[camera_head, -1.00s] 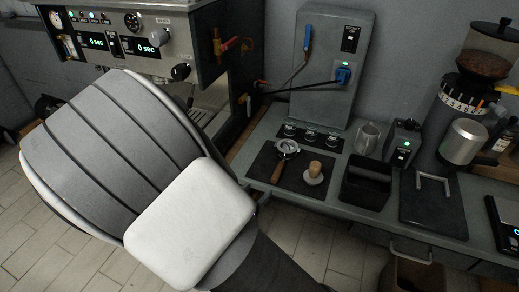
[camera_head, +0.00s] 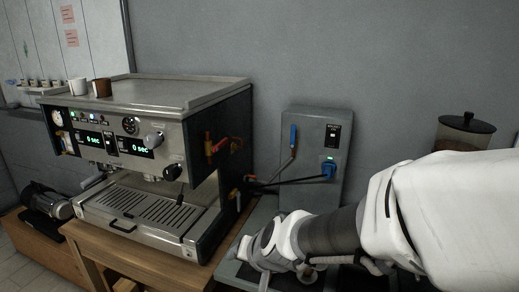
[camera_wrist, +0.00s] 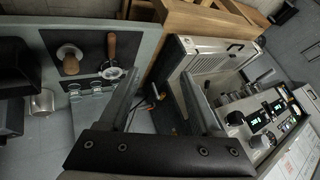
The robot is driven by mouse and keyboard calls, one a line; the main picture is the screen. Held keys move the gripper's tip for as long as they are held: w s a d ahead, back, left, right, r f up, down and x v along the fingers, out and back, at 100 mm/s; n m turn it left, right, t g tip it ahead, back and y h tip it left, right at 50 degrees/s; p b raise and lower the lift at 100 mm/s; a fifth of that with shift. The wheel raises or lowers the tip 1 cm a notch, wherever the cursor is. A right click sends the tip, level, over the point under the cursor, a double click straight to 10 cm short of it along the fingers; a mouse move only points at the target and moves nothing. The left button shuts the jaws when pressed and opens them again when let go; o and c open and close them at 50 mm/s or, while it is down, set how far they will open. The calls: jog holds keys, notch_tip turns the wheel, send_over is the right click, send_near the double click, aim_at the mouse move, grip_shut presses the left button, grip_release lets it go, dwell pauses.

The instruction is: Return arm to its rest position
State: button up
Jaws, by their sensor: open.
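My gripper (camera_wrist: 160,75) is open and empty in the wrist view, its two fingers spread apart with nothing between them. My arm reaches in from the right in the head view, its far end low over the counter in front of the grey boiler box (camera_head: 318,150). The fingers cannot be made out there. The box carries a blue handle, a blue valve knob and a green-lit switch. The espresso machine (camera_head: 150,140) stands left of it, with a red-handled valve (camera_head: 222,146) on its side. The machine also shows at the right of the wrist view (camera_wrist: 262,120).
In the wrist view, a portafilter (camera_wrist: 112,72) and a wooden-handled tamper (camera_wrist: 70,60) are on a dark mat (camera_wrist: 90,42). A metal pitcher (camera_wrist: 42,103) is nearby. A grinder hopper (camera_head: 465,130) stands behind my arm. Cups (camera_head: 102,87) sit atop the machine.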

jog(key=s+d+r+n+h, duration=0.1)
jog(key=s+d+r+h, duration=0.1)
jog(key=s+d+r, duration=0.3)
jog(key=s+d+r+n+g+h, duration=0.1)
jog(key=s+d+r, duration=0.4)
jog(key=s+d, duration=0.5)
jog(key=shift+d+h+p, duration=0.4)
jog(key=shift+d+p, duration=0.05)
jog(key=shift+d, duration=0.45)
jog(key=shift+s, duration=0.1)
